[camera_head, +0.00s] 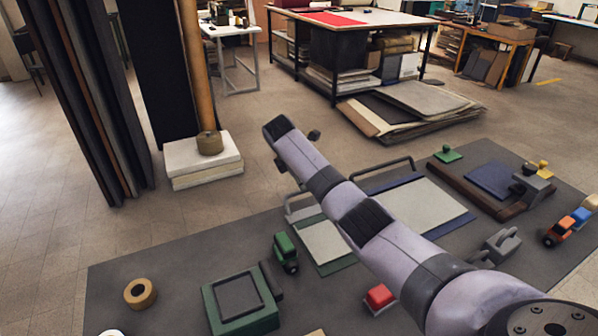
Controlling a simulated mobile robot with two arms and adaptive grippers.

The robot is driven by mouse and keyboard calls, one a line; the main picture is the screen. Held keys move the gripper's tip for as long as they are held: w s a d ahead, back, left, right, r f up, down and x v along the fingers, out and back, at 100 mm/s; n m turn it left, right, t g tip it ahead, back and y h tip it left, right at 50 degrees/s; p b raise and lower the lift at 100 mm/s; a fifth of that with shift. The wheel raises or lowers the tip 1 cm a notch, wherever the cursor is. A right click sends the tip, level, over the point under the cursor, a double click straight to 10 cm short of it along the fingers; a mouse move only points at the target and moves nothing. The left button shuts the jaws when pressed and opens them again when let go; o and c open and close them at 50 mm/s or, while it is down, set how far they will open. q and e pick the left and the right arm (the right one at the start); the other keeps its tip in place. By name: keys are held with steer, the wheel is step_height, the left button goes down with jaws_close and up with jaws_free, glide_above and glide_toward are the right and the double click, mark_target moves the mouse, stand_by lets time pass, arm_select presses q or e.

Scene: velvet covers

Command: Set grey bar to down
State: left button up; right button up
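Two flat boards with raised grey bars lie on the dark mat. One grey bar (386,168) arches above the far edge of the blue-edged board (437,207), and its right end stands clear of my arm. Another grey bar (293,207) stands at the far left edge of the green-edged board (322,240). My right arm crosses in front of both boards and hides parts of them. My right gripper (297,150) is mostly hidden behind my wrist; only small dark bits show on either side. I see no contact with a bar. My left gripper is not in view.
Around the boards on the mat are a green toy vehicle (286,252), a green box (240,303), a tape roll (140,293), a red block (379,298) and a brown tray (453,184). Floor beyond the mat is partly clear.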

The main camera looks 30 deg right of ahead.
steer(key=shift+v, duration=2.05)
